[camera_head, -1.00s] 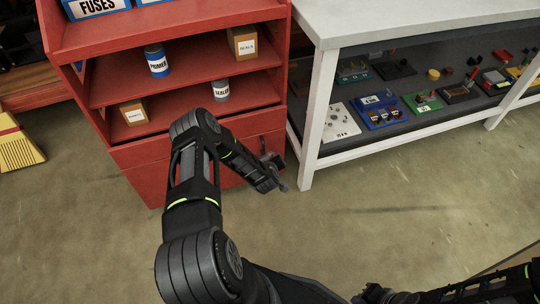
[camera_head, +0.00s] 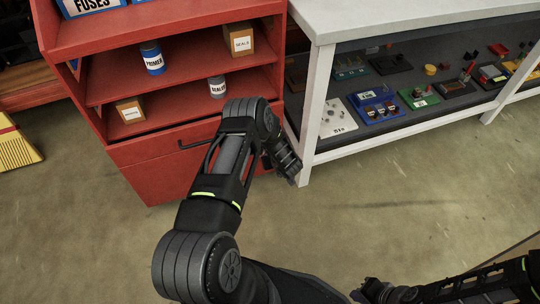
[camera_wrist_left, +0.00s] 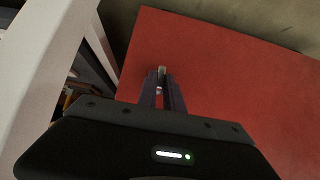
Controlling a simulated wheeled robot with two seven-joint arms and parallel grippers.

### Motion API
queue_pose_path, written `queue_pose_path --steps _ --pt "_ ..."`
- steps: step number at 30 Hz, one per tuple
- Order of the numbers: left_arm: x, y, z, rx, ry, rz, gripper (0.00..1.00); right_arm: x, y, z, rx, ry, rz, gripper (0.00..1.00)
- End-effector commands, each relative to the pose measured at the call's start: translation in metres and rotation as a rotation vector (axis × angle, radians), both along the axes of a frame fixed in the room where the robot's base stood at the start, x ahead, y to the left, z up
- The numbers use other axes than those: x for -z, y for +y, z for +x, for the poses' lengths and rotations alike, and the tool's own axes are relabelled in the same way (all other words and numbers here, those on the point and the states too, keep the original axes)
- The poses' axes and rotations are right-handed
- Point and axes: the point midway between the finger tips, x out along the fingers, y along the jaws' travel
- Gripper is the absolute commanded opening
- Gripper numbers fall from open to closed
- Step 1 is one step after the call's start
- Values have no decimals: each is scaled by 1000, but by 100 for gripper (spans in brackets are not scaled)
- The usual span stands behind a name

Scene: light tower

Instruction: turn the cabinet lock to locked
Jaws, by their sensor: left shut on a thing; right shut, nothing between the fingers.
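The red cabinet (camera_head: 160,172) stands at the left in the head view, and its red face (camera_wrist_left: 225,85) fills much of the left wrist view. The lock's small metal turn-piece (camera_wrist_left: 162,70) sticks out from that face. My left gripper (camera_wrist_left: 162,88) is shut on it, with a dark finger on either side. In the head view my own left arm hides the lock and the left fingertips. Whether the lock stands at locked cannot be read. My right gripper (camera_head: 388,293) is low at the bottom edge, away from the cabinet, shut and empty.
A dark drawer handle (camera_head: 197,144) is left of my arm. The white workbench (camera_head: 308,140) stands close to the cabinet's right side, its shelf holding several small devices. Cans and boxes stand on the cabinet shelves. The floor in front is clear.

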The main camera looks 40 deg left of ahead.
Motion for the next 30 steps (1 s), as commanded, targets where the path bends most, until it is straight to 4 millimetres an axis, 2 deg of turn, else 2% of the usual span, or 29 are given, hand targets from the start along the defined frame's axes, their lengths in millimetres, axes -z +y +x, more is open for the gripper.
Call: queue_pose_path --steps 4,5,13,23,30 --pt "1 -1 0 3 1 -1 0 0 0 0 0 0 0 0" --pt "1 -1 0 3 1 -1 12 0 0 0 0 0 0 0" --pt "1 -1 0 2 0 -1 33 0 0 0 0 0 0 0" --pt "-3 -3 -2 2 0 -1 33 -2 0 0 0 0 0 0" --pt "-28 -22 -13 4 1 -1 33 -14 0 0 -1 0 0 0"
